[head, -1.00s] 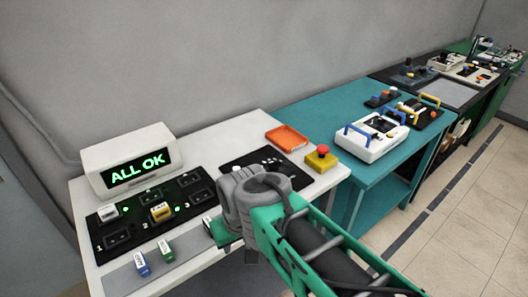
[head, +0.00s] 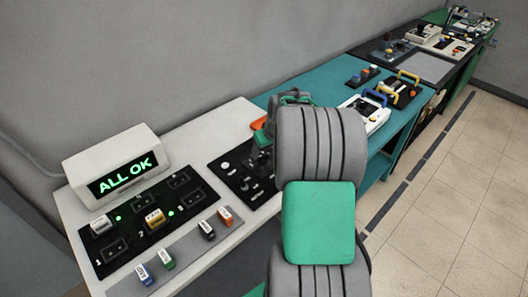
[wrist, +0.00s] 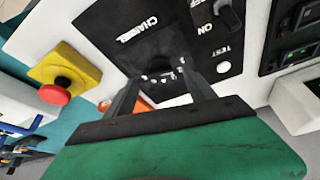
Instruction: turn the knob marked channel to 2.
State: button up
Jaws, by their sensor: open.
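The black control panel (head: 238,182) lies on the white bench in the head view. In the wrist view the panel (wrist: 110,18) carries the white word CHANNEL, with white dial marks near my fingertips. The channel knob (wrist: 160,58) is a dark shape between and just beyond the fingertips; its pointer and setting cannot be read. My gripper (wrist: 160,74) is open, its two dark fingers pointing at the knob. I cannot tell whether they touch it. In the head view my arm hides most of the gripper and the knob.
A display (head: 127,180) reads ALL OK. Beside it is a black socket board (head: 140,223) with several small modules. A yellow box with a red button (wrist: 54,95) stands close to my gripper.

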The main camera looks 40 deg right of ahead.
aim_at(263, 157)
jog(key=x, duration=0.4)
jog(key=shift+r, duration=0.1)
jog(key=c, duration=1.4)
